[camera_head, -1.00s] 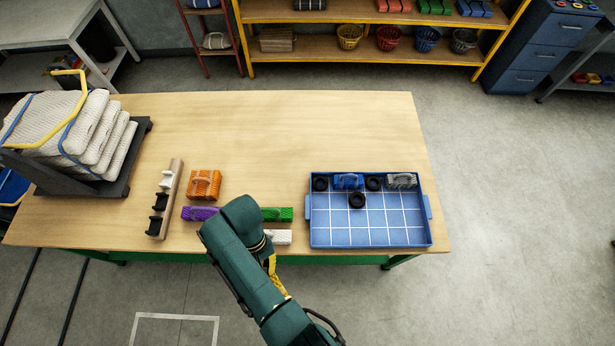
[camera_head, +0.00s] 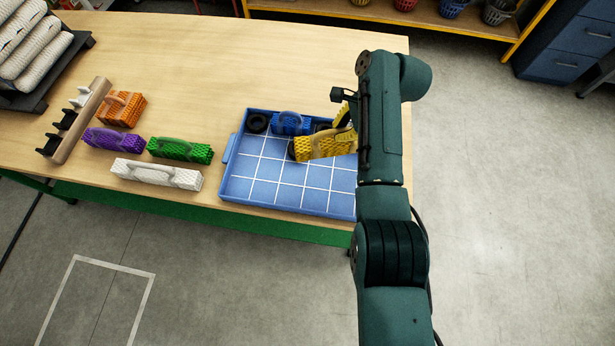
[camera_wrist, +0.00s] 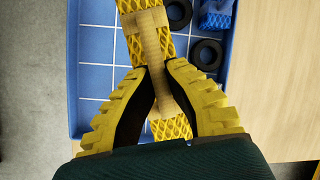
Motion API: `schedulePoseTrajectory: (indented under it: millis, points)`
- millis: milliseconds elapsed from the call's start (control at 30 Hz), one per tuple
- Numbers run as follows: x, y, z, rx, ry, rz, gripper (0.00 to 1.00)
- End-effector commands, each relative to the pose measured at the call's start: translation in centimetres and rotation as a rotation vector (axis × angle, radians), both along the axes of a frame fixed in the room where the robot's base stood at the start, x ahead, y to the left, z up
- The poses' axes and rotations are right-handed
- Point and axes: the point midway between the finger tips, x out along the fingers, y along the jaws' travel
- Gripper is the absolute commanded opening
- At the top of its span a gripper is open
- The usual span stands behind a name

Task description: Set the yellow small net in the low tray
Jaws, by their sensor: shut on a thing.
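The yellow small net (camera_head: 322,146) is a textured yellow block with a strap-like handle. My gripper (camera_head: 347,117) is shut on it and holds it over the right part of the low blue tray (camera_head: 232,188). In the wrist view the gripper (camera_wrist: 160,75) pinches the tan handle, and the yellow net (camera_wrist: 147,45) lies under the fingers, above the gridded tray floor (camera_wrist: 95,75). The gap between net and tray floor cannot be judged. My arm hides the tray's right side in the head view.
In the tray's back row are a blue net (camera_head: 291,123) and black rings (camera_head: 257,123). Orange (camera_head: 121,108), purple (camera_head: 114,139), green (camera_head: 180,150) and white (camera_head: 157,174) nets lie left of the tray, beside a hook rack (camera_head: 77,121). The tray's front cells look empty.

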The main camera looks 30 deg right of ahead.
Motion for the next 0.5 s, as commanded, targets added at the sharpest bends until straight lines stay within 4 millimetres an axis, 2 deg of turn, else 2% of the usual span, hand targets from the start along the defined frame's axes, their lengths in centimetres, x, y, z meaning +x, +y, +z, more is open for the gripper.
schedulePoseTrajectory:
  millis: [33, 100, 200, 333, 500]
  points:
    - [0.2, -2.0, -1.9, -0.004, -0.006, -0.09, 0.0]
    - [0.2, -4.0, -1.8, -0.004, -0.005, -0.201, 0.0]
    - [0.1, -5.8, -1.4, -0.002, -0.003, -0.3, 0.0]
    - [0.0, -6.4, -1.9, 0.0, 0.003, -0.344, 0.0]
    - [-0.1, -6.4, -5.6, 0.001, 0.006, -0.342, 0.0]
